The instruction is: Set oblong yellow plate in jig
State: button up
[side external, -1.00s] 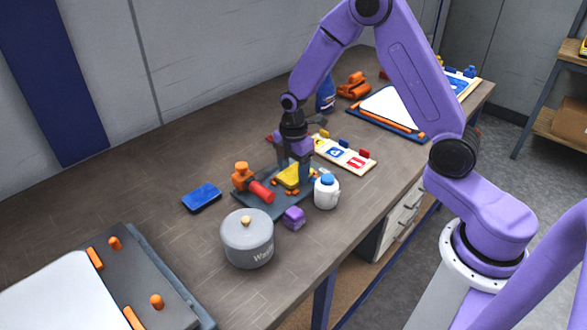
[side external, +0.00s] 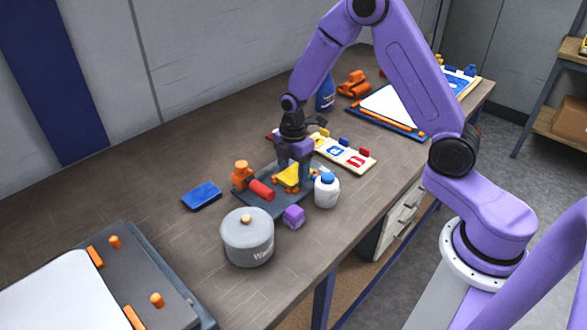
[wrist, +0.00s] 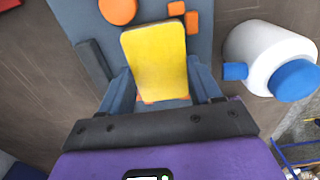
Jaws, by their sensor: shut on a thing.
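The oblong yellow plate (wrist: 156,60) fills the middle of the wrist view, between the fingers of my gripper (wrist: 160,88). In the side view the plate (side external: 291,178) shows at the jig, partly hidden behind a finger of my gripper (side external: 294,180). My gripper is shut on the plate. The jig (side external: 262,201) is a dark blue-grey base with orange blocks, an orange clamp and a red handle (side external: 262,190). Orange jig pieces (wrist: 192,22) lie just beyond the plate in the wrist view. I cannot tell whether the plate touches the jig.
A white bottle with a blue cap (side external: 327,192) stands close to the jig's right. A purple cube (side external: 294,216) and a grey lidded pot (side external: 248,240) stand in front. A blue block (side external: 201,196) lies left. A board with coloured pieces (side external: 345,155) is behind right.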

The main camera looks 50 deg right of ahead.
jog(key=o, duration=1.1)
jog(key=shift+s, duration=0.1)
jog(key=shift+o, duration=0.3)
jog(key=shift+o, duration=0.5)
jog(key=shift+r, duration=3.55)
